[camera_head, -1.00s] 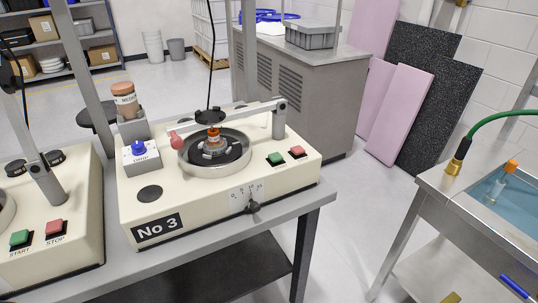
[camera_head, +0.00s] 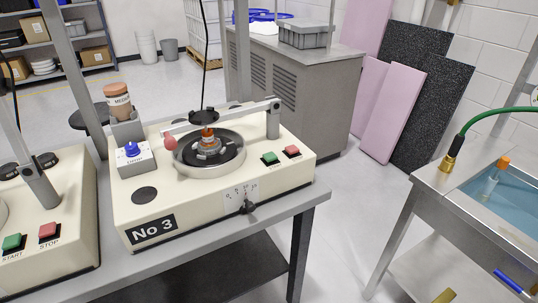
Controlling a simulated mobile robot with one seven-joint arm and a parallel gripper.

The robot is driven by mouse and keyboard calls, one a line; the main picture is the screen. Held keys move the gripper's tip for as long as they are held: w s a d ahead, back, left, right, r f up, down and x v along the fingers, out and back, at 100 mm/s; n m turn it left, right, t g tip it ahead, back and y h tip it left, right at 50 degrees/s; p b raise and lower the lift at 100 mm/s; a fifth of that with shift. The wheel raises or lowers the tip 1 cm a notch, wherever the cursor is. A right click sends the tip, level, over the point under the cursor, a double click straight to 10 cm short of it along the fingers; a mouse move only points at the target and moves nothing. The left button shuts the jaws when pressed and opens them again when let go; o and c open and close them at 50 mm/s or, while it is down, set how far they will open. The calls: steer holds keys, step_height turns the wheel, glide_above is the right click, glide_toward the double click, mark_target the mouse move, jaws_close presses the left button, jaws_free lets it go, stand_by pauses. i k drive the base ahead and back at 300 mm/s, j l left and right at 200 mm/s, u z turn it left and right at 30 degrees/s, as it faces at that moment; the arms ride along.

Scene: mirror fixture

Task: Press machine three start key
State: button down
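Machine No 3 (camera_head: 146,192) is a cream box on a grey bench, with a "No 3" plate on its front. Its green key (camera_head: 270,159) sits on the right of the top face, beside a red key (camera_head: 291,152). The lettering by these two keys is too small to read. A round dish (camera_head: 210,153) with a dark plate and a fixture under a lever arm (camera_head: 240,113) stands left of the keys. My gripper is not in view.
A neighbouring machine (camera_head: 62,205) at left has its own green START key (camera_head: 13,244) and red STOP key (camera_head: 48,232). A blue-knobbed box (camera_head: 136,158) sits on No 3. A sink (camera_head: 495,190) stands at right; floor between is clear.

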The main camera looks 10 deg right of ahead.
mark_target(270, 157)
steer(key=i+j, duration=0.35)
steer(key=j, duration=0.15)
steer(key=z, duration=1.7)
